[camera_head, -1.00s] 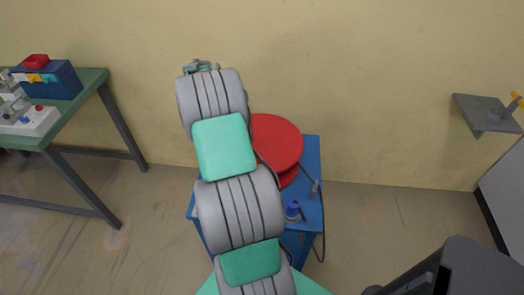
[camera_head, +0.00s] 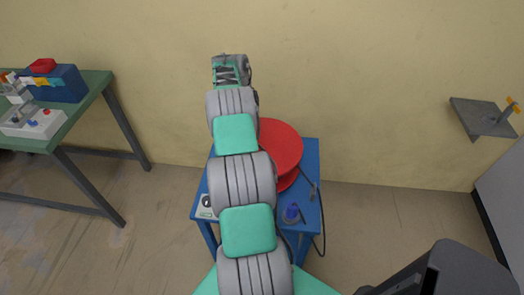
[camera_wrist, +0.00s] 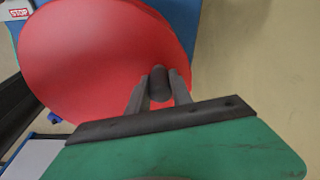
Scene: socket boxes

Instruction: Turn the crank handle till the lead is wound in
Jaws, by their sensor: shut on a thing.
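The red reel (camera_head: 282,146) sits on a blue stand, partly hidden behind my arm. Its red disc also fills the upper left of the wrist view (camera_wrist: 85,60). In the wrist view my gripper (camera_wrist: 158,86) is shut on the dark round crank handle (camera_wrist: 159,80), which stands out in front of the disc near its edge. The handle is hidden in the head view. The dark lead (camera_head: 323,225) runs from the reel side past the stand's right edge and hangs down there.
The blue stand (camera_head: 311,160) carries a blue round fitting (camera_head: 292,214) at its front right. A green-topped table (camera_head: 92,88) with boxes stands at the left. A grey wall shelf (camera_head: 478,118) is at the right. A "STOP" label (camera_wrist: 18,13) shows in the wrist view.

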